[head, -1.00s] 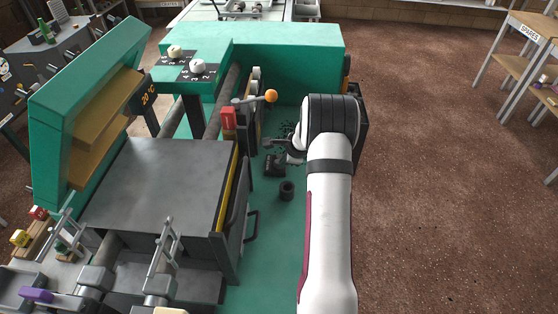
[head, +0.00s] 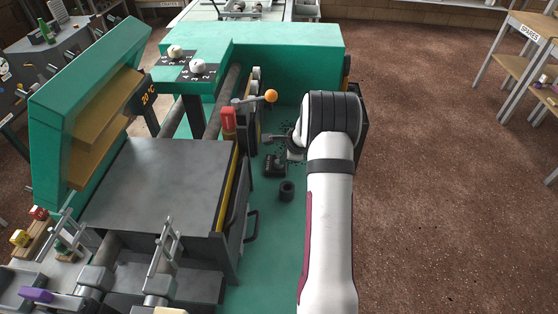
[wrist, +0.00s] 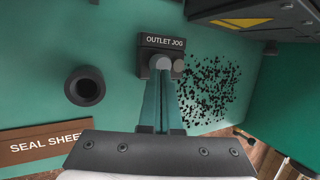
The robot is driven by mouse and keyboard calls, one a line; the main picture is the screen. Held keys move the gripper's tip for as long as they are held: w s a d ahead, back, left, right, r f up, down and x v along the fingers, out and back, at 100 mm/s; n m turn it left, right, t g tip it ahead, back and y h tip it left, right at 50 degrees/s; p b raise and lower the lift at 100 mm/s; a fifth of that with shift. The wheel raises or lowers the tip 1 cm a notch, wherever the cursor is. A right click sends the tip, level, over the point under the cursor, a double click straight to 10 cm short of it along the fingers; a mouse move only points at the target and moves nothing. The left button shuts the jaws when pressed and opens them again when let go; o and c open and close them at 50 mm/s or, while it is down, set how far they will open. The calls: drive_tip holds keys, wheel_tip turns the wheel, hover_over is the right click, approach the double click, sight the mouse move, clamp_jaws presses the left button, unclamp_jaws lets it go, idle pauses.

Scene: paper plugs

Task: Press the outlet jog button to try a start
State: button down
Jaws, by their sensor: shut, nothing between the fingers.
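The outlet jog box (wrist: 162,42) is a small dark block with a white "OUTLET JOG" label, on the green surface. Its grey round button (wrist: 160,62) shows just beyond my fingertips in the wrist view; a second grey round end (wrist: 179,65) is beside it. My gripper (wrist: 161,82) is shut and empty, its fingers pointing at the button and hiding the box's near part. I cannot tell whether the tips touch the button. In the head view, the box (head: 275,164) is a dark block at the left of my gripper, whose fingertips are not clear there.
A dark open cylinder (wrist: 84,86) stands left of the box, also seen in the head view (head: 286,190). Black crumbs (wrist: 208,88) lie to the right. A brown "SEAL SHEET" board (wrist: 45,144) is at lower left. A lever with an orange knob (head: 271,96) rises near my arm.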

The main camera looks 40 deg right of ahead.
drive_tip(key=shift+r, duration=0.1)
drive_tip(key=shift+r, duration=1.5)
